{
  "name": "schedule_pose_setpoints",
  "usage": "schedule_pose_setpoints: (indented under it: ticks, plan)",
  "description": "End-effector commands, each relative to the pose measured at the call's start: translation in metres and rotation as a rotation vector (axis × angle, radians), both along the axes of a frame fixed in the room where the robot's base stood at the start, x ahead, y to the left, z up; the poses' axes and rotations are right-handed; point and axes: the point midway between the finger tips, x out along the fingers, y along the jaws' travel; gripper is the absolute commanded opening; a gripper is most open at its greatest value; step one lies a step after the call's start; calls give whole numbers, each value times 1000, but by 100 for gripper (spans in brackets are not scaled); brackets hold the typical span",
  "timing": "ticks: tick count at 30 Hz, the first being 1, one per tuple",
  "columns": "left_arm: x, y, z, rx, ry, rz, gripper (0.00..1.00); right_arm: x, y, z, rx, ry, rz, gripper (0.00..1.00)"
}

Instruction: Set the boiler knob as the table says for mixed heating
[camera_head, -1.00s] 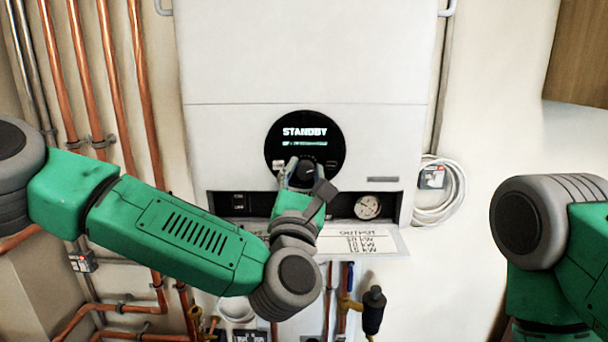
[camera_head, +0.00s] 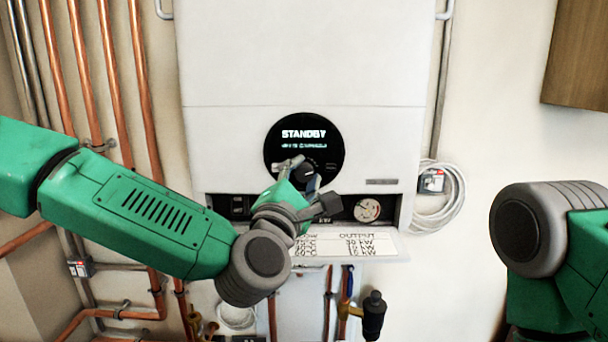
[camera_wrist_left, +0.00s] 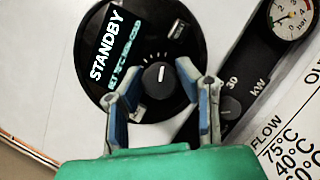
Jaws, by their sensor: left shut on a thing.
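The boiler knob (camera_wrist_left: 160,76) is a dark round knob with a white pointer line, on the black round dial (camera_head: 285,143) of the white boiler. The display reads STANDBY, with a smaller blurred line below. My left gripper (camera_head: 302,172) is shut on the knob, with one finger to each side of it in the left wrist view (camera_wrist_left: 152,84). The printed table (camera_head: 345,243) hangs on a flap under the boiler. It has a flow column (75, 40 and 60 °C) and an output column in kW. My forearm and gripper hide its row names. My right gripper is out of view.
A second small knob (camera_wrist_left: 231,107) marked 30 kW sits beside a pressure gauge (camera_head: 367,209) on the lower panel. Copper pipes (camera_head: 100,80) run down the left wall. A coiled white cable (camera_head: 455,195) hangs at the right. A wooden cabinet (camera_head: 577,55) is at upper right.

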Motion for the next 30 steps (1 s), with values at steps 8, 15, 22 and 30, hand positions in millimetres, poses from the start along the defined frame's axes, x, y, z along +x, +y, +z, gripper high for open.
schedule_pose_setpoints:
  ticks: [8, 15, 22, 30]
  plan:
    - [0, -1, -2, 19, 3, -3, 0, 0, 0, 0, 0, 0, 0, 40]
    - [0, -1, -2, 17, 4, -2, 37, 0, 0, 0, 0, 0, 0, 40]
    - [0, 0, -1, 15, 3, -2, 37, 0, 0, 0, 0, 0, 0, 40]
    - [-27, 8, -9, 16, 5, -4, 37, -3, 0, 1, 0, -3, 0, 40]
